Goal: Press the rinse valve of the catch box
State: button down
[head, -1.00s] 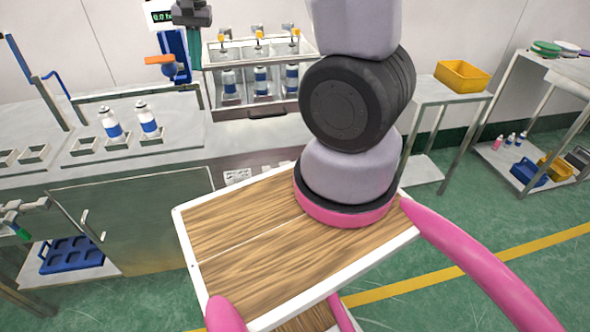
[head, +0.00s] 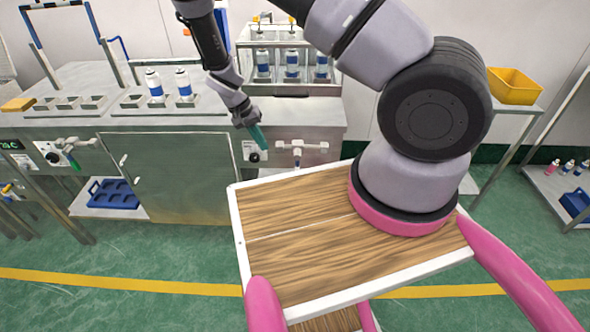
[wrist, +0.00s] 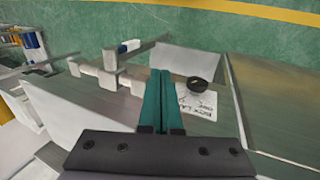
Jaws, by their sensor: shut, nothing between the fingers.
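The catch box (head: 318,37) is a clear-walled frame on the bench at the back, with several white-and-blue cans inside. Below it, on the steel front, a white valve with a pipe and lever (head: 298,148) sticks out. In the wrist view the white valve (wrist: 108,71) is left of my fingers, its lever reaching behind their tips. My gripper (head: 262,143) has teal fingers, shut and empty, pointing down in front of the steel front, left of the valve. In the wrist view my gripper (wrist: 160,74) appears apart from the valve, but the exact gap is unclear.
A black knob (head: 254,157) on a labelled plate sits close to my fingertips; the wrist view shows the knob (wrist: 204,94) to their right. Another valve with a green end (head: 72,150) is at the left. Two cans (head: 184,86) stand on the bench.

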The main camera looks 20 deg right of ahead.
aim_at(297, 163)
jog(key=shift+s+d+f, duration=0.1)
jog(key=shift+f, duration=0.1)
jog(key=s+d+f, duration=0.2)
jog(key=d+f, duration=0.5)
jog(key=f, duration=0.2)
jog(key=shift+s+d+f, duration=0.15)
jog(key=shift+s, duration=0.05)
dwell(0.4)
jog(key=shift+d, duration=0.1)
